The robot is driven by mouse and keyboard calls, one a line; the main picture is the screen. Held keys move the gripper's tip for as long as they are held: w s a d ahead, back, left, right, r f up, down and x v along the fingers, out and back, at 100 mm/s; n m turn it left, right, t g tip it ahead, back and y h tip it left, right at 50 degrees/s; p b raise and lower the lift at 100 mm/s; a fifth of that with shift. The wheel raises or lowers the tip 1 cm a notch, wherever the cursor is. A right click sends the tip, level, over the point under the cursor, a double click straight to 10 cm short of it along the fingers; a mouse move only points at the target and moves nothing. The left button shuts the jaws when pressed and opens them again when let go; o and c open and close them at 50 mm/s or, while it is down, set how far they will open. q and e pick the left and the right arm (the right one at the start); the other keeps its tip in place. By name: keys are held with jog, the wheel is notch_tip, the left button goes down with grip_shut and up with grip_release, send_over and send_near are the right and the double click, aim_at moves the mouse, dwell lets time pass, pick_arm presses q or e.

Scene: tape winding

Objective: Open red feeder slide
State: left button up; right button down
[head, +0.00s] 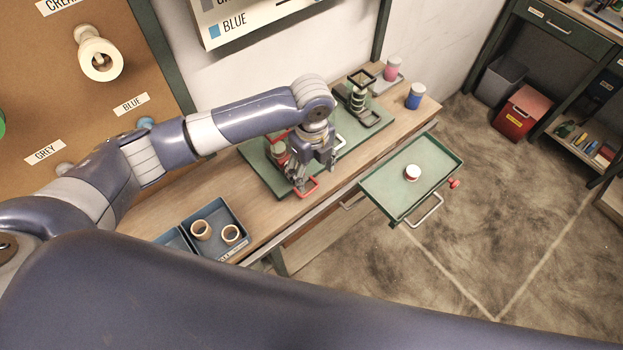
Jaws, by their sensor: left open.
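The red feeder (279,150) stands on the green base plate (255,160) on the wooden bench, partly hidden by my left gripper. Its red slide handle (308,188) sticks out at the front edge of the plate. My left gripper (314,177) points down over the handle, fingers apart. I cannot tell whether a fingertip touches the handle. How far out the slide stands is hidden behind the fingers. My right gripper is out of view.
A dark feeder (358,101) stands farther back on the plate. A green tray (392,195) with a white-topped spool (412,172) juts from the bench front, right of the gripper. Blue bins (213,252) with tape rolls sit at the near end. Pink (392,69) and blue jars (414,97) stand at the far end.

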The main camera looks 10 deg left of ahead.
pick_arm(q)
jog(key=shift+r, duration=2.2)
jog(key=shift+f, duration=0.1)
